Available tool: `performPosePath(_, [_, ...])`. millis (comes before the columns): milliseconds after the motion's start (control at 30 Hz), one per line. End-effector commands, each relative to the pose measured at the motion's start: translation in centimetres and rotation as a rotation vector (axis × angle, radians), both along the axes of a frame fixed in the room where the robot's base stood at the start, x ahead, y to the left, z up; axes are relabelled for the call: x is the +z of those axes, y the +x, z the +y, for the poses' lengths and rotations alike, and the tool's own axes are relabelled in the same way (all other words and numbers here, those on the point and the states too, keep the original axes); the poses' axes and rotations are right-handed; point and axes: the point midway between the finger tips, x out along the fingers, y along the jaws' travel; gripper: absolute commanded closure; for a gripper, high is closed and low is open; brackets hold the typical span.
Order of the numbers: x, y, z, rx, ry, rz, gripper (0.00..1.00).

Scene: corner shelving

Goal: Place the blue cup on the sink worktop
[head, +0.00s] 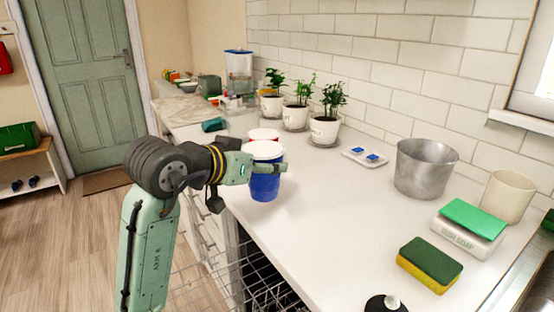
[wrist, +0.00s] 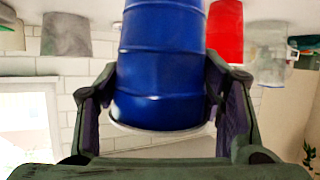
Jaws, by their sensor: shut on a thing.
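The blue cup (head: 264,187) is ribbed and has a white lid. My gripper (head: 268,172) is shut on it near its upper part, and the cup looks upright. In the wrist view, which is upside down, the blue cup (wrist: 162,65) sits between the two fingers of my gripper (wrist: 165,105). Its base is cut off there, so I cannot tell whether it touches the white worktop (head: 330,215). The metal sink edge (head: 520,272) shows at the far right.
A red cup (head: 263,134) stands just behind the blue one. Potted plants (head: 324,128) line the tiled wall. The worktop's middle is clear.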

Motion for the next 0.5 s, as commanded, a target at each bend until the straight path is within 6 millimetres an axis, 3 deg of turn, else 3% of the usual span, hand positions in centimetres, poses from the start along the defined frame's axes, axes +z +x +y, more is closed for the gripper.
performPosePath(233, [-0.3,5.9,-2.2,-0.001,0.001,0.003,0.69])
performPosePath(500, [-1.0,8.2,-3.0,0.001,0.000,0.000,0.69])
